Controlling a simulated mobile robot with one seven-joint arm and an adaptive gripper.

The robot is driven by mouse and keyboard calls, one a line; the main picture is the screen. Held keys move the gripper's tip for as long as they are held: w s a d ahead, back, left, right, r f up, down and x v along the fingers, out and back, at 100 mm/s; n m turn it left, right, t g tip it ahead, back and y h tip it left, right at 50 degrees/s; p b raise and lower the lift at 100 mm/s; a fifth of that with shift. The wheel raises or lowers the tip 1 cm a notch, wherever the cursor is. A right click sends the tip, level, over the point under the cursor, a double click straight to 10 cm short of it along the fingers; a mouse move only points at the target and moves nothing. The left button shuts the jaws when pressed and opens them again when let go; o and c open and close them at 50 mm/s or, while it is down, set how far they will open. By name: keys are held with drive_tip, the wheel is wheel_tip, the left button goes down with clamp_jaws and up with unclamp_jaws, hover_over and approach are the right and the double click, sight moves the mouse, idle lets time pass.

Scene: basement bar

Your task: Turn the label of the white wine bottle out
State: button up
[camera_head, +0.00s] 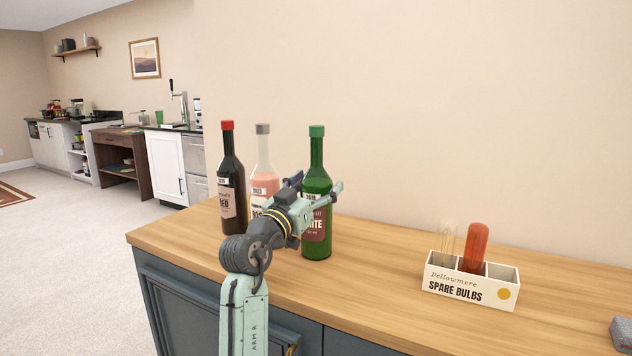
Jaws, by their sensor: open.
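The white wine bottle (317,185) is green glass with a green cap and stands upright on the wooden counter (370,285). Its brown-red label, with "ITE" readable, faces roughly toward the camera, and its left part is hidden by my gripper. My gripper (318,186) is open, with its fingers at the height of the bottle's body, one on the left and one reaching to the right side. I cannot tell whether the fingers touch the glass.
A dark bottle with a red cap (232,180) and a pink bottle with a grey cap (263,160) stand close on the left. A white "SPARE BULBS" box (470,287) holds two bulbs on the right. Counter between bottle and box is clear. A grey block (621,331) lies at the right edge.

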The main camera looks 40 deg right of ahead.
drive_tip(key=n+t+y+p, duration=0.1)
drive_tip(key=t, duration=0.1)
drive_tip(key=n+t+y+p, duration=0.1)
drive_tip(key=t+p, duration=0.1)
drive_tip(key=n+t+y+p, duration=0.1)
drive_tip(key=shift+s+d+r+n+t, duration=0.1)
drive_tip(key=shift+s+r+n+t, duration=0.05)
drive_tip(key=shift+r+n+t, duration=0.2)
drive_tip(key=shift+f+n+t+y+p, duration=0.3)
drive_tip(key=shift+n+t+y+p, duration=0.25)
drive_tip(key=shift+t+y, duration=0.25)
drive_tip(key=shift+c, duration=0.4)
drive_tip(key=c, duration=0.9)
drive_tip(key=shift+w+a+m+g+h, duration=0.25)
drive_tip(key=shift+m+g+h, duration=0.25)
drive_tip(key=shift+g+h, duration=0.2)
drive_tip(key=shift+s+d+m+g+h+b, duration=0.1)
drive_tip(key=shift+d+m+g+h+b, duration=0.05)
drive_tip(key=shift+m+g+h+b, duration=0.45)
